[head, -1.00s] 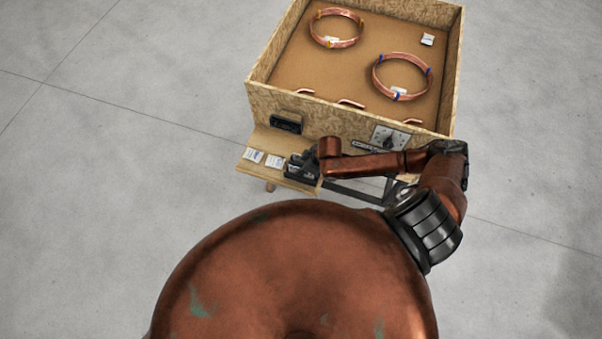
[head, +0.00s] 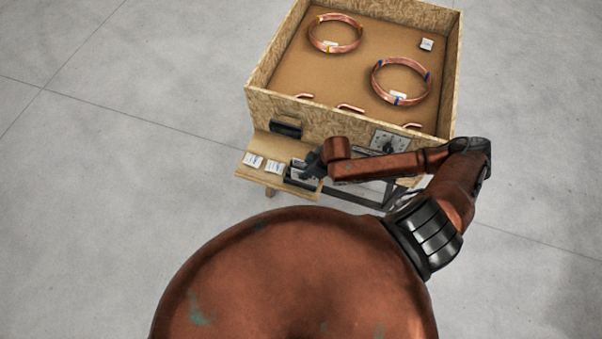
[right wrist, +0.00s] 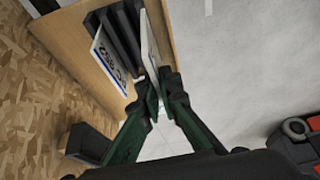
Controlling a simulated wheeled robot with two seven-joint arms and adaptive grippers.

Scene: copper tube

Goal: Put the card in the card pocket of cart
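The cart (head: 340,123) is an open-topped chipboard box. A black pocket (head: 287,127) is on its near wall, left of centre, and shows in the right wrist view (right wrist: 90,143). My right gripper (head: 311,166) is over a black slotted holder (head: 301,181) on a small wooden shelf. In the right wrist view its green fingers (right wrist: 158,84) close around the lower end of a white card (right wrist: 149,42), seen nearly edge-on beside the holder (right wrist: 118,32). Another white card with printed characters (right wrist: 109,62) leans at the holder's left. My left gripper is out of view.
Copper coils (head: 335,34) (head: 401,81) and a white label (head: 427,44) lie in the cart. A metal plate with a dark knob (head: 390,140) is on the near wall, right of the pocket. Grey floor surrounds it.

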